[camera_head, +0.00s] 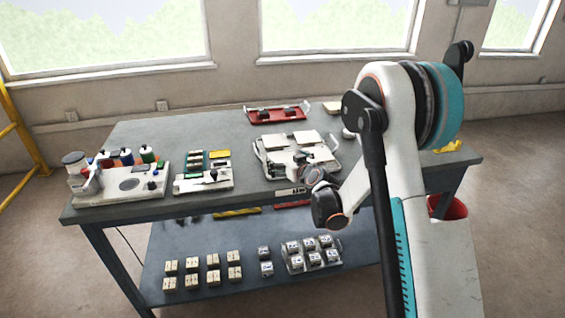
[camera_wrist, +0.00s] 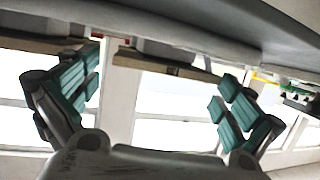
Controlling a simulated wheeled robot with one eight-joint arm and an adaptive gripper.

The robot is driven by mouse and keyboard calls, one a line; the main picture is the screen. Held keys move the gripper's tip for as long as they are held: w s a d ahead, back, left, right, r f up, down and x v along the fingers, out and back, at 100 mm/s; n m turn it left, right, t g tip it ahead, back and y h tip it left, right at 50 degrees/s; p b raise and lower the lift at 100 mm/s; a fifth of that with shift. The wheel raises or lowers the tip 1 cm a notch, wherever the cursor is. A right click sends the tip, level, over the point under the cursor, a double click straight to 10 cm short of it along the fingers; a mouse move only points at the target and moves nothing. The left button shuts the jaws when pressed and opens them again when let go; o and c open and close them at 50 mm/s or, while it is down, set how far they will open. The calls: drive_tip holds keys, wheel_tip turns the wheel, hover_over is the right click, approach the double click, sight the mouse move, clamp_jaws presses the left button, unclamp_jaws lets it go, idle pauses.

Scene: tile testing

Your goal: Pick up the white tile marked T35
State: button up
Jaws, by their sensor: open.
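Cream-white square tiles (camera_head: 275,141) lie on a white tray or fixture (camera_head: 325,175) at the middle right of the table in the head view. Their markings are too small to read, so I cannot tell which is T35. In the wrist view my gripper (camera_wrist: 157,103) is open, its two teal-padded fingers wide apart with nothing between them. In the head view my wrist hangs at the table's front edge, just right of and in front of the white fixture, and the fingers cannot be made out there. No tile can be identified in the wrist view.
The grey table (camera_head: 140,135) also holds a red tray (camera_head: 277,115) at the back, a white board with bottles (camera_head: 120,186) at left, and a white rack (camera_head: 203,181). Several small blocks (camera_head: 213,260) stand on the lower shelf. The table's back left is clear.

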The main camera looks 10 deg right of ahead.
sight(282, 157)
drive_tip(key=x, duration=0.1)
drive_tip(key=b+x, duration=0.1)
drive_tip(key=x, duration=0.1)
drive_tip(key=shift+s+d+f, duration=0.1)
drive_tip(key=shift+f, duration=0.1)
drive_tip(key=shift+w, duration=0.55)
drive_tip(key=c, duration=1.1)
drive_tip(key=shift+r, duration=0.15)
